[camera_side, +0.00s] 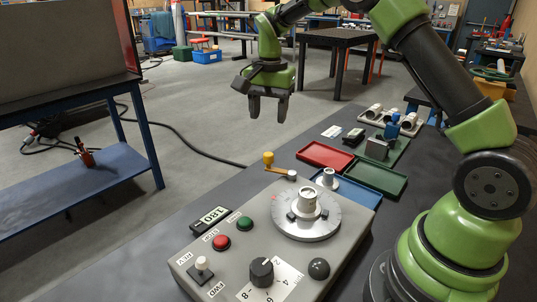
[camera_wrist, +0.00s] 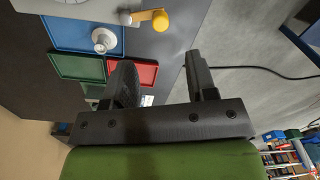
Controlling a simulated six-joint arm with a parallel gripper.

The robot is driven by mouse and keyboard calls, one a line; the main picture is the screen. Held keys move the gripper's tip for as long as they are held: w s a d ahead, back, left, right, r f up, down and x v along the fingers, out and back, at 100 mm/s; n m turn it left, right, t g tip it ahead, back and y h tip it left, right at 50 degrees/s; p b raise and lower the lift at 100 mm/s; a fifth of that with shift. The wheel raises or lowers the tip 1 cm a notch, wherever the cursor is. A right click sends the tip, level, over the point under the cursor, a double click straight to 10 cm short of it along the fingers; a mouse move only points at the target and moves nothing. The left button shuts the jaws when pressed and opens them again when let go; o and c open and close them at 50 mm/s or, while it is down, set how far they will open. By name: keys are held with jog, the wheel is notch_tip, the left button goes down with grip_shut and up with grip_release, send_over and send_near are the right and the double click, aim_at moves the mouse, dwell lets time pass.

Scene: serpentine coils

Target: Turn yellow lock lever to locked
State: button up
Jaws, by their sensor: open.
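The yellow lock lever (camera_side: 280,168) sits at the far edge of the grey control box (camera_side: 240,262) in the side view. It has an upright yellow knob at its left end and a pale pivot at its right end. In the wrist view the lever's yellow knob (camera_wrist: 160,20) shows at the top, with its arm running left. My gripper (camera_side: 268,112) is open and empty, in the air above and beyond the lever, fingers pointing down. In the wrist view my gripper (camera_wrist: 160,72) has its two fingers well apart with nothing between them.
On the box are a dial (camera_side: 306,220), a red button (camera_side: 221,242), a green button (camera_side: 245,223) and a black knob (camera_side: 262,271). Red (camera_side: 325,155), green (camera_side: 375,177) and blue (camera_side: 345,190) trays lie behind it. The air between gripper and lever looks clear.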

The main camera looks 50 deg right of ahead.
aim_at(268, 154)
jog(key=shift+w+d+f, duration=0.15)
jog(key=shift+f, duration=0.35)
jog(key=shift+w+d+f, duration=0.1)
jog(key=shift+d+f, duration=0.05)
jog(key=shift+f, duration=0.35)
notch_tip(268, 154, down, 10)
jog(key=shift+r, duration=0.2)
jog(key=shift+c, duration=0.5)
grip_shut()
